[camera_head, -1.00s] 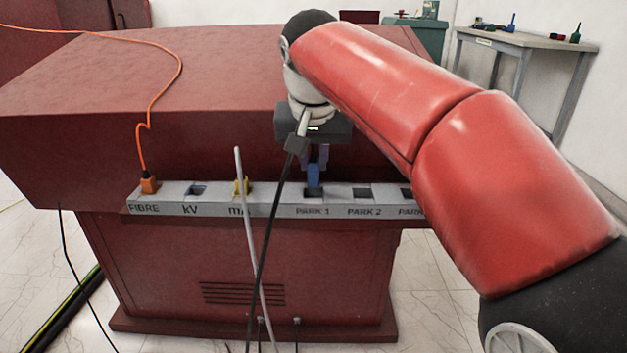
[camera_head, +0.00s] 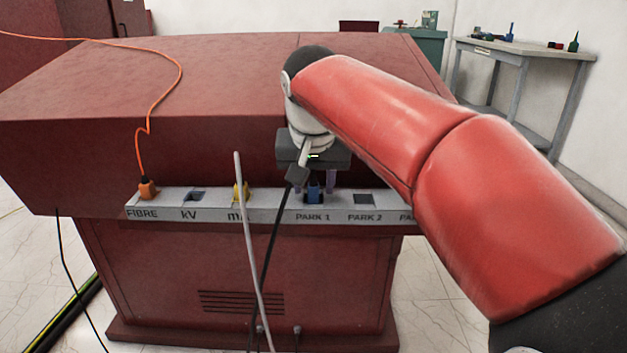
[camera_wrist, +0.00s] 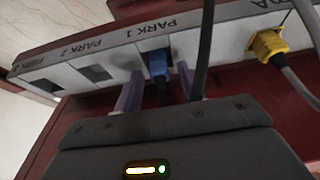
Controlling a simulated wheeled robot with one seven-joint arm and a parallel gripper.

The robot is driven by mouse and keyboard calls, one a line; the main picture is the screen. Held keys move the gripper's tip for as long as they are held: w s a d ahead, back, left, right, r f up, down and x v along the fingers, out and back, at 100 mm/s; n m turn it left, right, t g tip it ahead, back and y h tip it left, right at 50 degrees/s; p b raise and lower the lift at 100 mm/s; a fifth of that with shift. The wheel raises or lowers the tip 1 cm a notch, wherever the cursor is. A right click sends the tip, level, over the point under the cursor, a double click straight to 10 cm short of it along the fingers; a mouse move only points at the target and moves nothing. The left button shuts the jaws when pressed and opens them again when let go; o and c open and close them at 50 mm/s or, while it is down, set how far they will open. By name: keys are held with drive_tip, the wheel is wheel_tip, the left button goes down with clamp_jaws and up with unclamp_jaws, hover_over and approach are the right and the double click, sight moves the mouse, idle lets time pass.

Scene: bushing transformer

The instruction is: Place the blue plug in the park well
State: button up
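The blue plug (camera_head: 314,193) sits upright in the PARK 1 well of the grey socket strip (camera_head: 285,211). In the wrist view the plug (camera_wrist: 157,63) is seated in the square opening, with a dark lead below it. My gripper (camera_head: 316,184) is just above the strip. Its two purple fingers stand on either side of the plug, with a visible gap on each side in the wrist view, so it is open. The lower part of the plug is hidden inside the well.
The yellow plug (camera_head: 240,193) sits in the mA socket and the orange plug (camera_head: 147,188) in FIBRE. The kV socket (camera_head: 194,196) and PARK 2 well (camera_head: 362,199) are empty. A grey cable (camera_head: 247,255) and a black cable (camera_head: 269,250) hang in front of the strip.

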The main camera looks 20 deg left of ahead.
drive_tip(key=p+v, duration=0.3)
drive_tip(key=v, duration=0.9)
drive_tip(key=s+d+f+m, duration=0.1)
drive_tip(key=s+d+f, duration=0.25)
drive_tip(key=d, duration=0.55)
drive_tip(key=s+d+f, duration=0.2)
drive_tip(key=d+f, duration=0.2)
drive_tip(key=d, duration=0.5)
drive_tip(key=s+d+f+m, duration=0.1)
drive_tip(key=s+d+f, duration=0.4)
drive_tip(key=f, duration=0.2)
drive_tip(key=s+d+f+t+h, duration=0.1)
drive_tip(key=s+d+f, duration=0.4)
drive_tip(key=f, duration=0.3)
drive_tip(key=shift+s+d+f+m, duration=0.25)
drive_tip(key=shift+s+m, duration=0.05)
drive_tip(key=shift+m, duration=0.1)
